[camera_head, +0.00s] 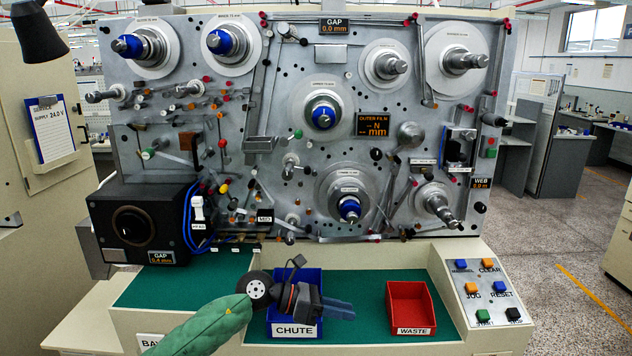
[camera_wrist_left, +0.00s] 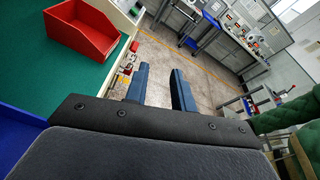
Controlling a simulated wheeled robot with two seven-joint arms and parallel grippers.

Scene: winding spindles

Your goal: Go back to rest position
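My left gripper (camera_head: 345,308) hangs in front of the blue chute bin (camera_head: 294,327), its blue fingers pointing right towards the red waste bin. In the left wrist view the two fingers of my left gripper (camera_wrist_left: 162,82) stand apart, with nothing between them. The winding machine panel (camera_head: 290,85) with its spindles stands behind, clear of the gripper. My right gripper does not show in either view.
The red waste bin (camera_head: 409,306) stands right of the gripper on the green mat (camera_head: 365,291) and also shows in the left wrist view (camera_wrist_left: 82,29). A button console (camera_head: 487,292) is at the right. A dark box (camera_head: 143,225) stands at the left.

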